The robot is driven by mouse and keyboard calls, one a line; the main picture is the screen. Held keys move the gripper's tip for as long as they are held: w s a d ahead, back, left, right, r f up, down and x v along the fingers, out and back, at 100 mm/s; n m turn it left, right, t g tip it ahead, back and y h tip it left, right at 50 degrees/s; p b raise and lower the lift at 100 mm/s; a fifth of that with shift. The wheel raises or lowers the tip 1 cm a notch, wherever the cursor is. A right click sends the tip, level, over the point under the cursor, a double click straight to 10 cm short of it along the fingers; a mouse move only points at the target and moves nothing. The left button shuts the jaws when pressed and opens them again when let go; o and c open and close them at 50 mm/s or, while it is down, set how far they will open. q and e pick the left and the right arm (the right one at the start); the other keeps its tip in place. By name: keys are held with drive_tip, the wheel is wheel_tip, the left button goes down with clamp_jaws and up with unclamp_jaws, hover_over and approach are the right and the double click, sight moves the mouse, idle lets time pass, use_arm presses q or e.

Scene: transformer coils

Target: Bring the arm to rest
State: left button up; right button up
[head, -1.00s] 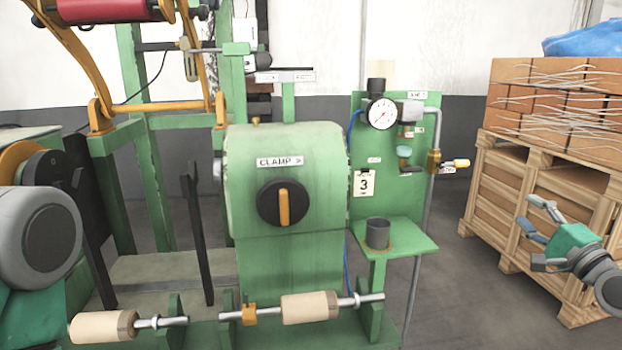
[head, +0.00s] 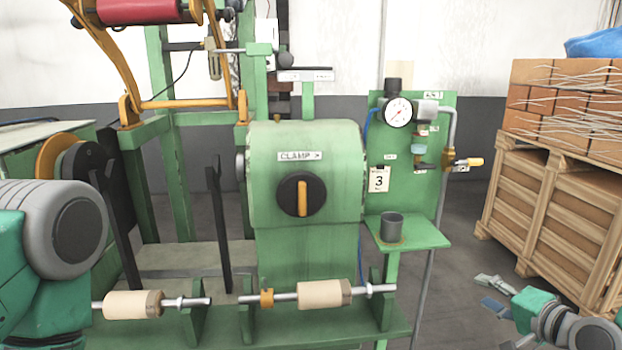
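My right gripper (head: 496,308) is at the lower right, in front of the floor and left of the crate's base. Its fingers are spread apart with nothing between them. My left arm (head: 65,230) fills the lower left edge in grey and green; its gripper is out of the picture. The green winding machine (head: 306,240) stands in the middle, with a black selector knob (head: 302,194) whose orange handle points upright under a CLAMP label. Two pale coil cylinders sit on the shafts below, one at left (head: 130,305) and one at right (head: 318,294).
A green panel with a pressure gauge (head: 398,112) and a shelf with a dark cup (head: 391,227) stands right of the machine. Wooden crates (head: 560,200) carrying bricks stand at far right. Bare floor (head: 465,270) lies between panel and crates.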

drive_tip(key=s+a+f+n+g+h, duration=0.1)
drive_tip(key=s+a+f+n+g, duration=0.3)
drive_tip(key=s+f, duration=0.45)
drive_tip(key=s+a+f+n+g, duration=0.3)
drive_tip(key=s+a+f+g, duration=0.15)
drive_tip(key=s+f, duration=0.4)
drive_tip(key=s+f+n+g+h, duration=0.1)
drive_tip(key=s+f+n+g, duration=0.1)
drive_tip(key=s, duration=0.6)
drive_tip(key=s+f+n+g+h, duration=0.1)
drive_tip(key=s+f+n+g, duration=0.2)
drive_tip(key=s, duration=0.6)
drive_tip(key=shift+s+a+f+h, duration=0.15)
drive_tip(key=shift+s+f+h, duration=0.05)
drive_tip(key=shift+f+h, duration=0.25)
drive_tip(key=shift+f, duration=0.1)
drive_tip(key=shift+w, duration=0.15)
